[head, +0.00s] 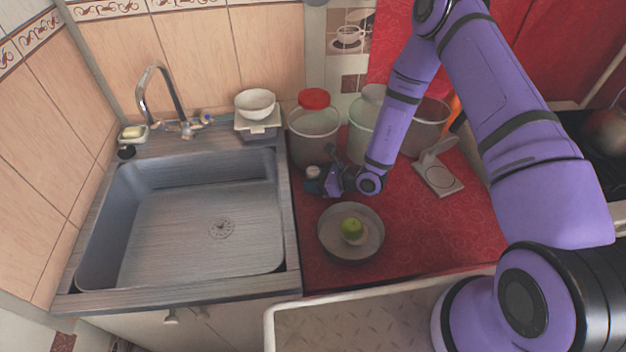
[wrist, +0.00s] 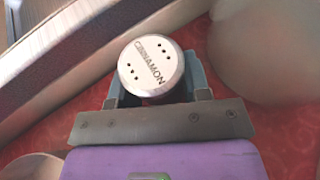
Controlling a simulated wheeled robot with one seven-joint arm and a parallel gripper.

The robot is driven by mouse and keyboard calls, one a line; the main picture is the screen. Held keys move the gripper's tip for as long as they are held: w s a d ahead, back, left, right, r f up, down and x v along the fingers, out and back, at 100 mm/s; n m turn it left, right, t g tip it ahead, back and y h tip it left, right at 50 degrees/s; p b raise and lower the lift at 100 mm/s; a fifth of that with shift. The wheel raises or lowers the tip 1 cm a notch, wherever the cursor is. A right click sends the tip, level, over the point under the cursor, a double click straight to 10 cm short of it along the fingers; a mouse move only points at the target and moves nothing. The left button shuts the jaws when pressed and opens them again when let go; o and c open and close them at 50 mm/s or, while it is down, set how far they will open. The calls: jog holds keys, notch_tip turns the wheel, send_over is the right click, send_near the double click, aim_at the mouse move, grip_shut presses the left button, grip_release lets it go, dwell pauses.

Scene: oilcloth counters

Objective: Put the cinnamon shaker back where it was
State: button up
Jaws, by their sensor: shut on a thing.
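The cinnamon shaker (wrist: 151,66) has a round white lid with small holes and the word CINNAMON, seen from above in the wrist view. My gripper (wrist: 155,88) is shut on it, with a finger on either side of its body. In the head view the shaker (head: 313,172) shows as a small pale top at the end of my gripper (head: 318,183), over the red counter close to the sink's right edge. It stands in front of the red-lidded jar. Its base is hidden, so I cannot tell whether it touches the counter.
A red-lidded jar (head: 314,130) and another jar (head: 364,125) stand behind. A bowl with a green fruit (head: 351,243) sits in front. The sink (head: 190,230) lies to the left. A white stand (head: 438,175) is to the right. Red counter (head: 450,225) is clear at right.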

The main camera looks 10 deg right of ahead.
jog(key=shift+f, duration=0.1)
jog(key=o, duration=0.9)
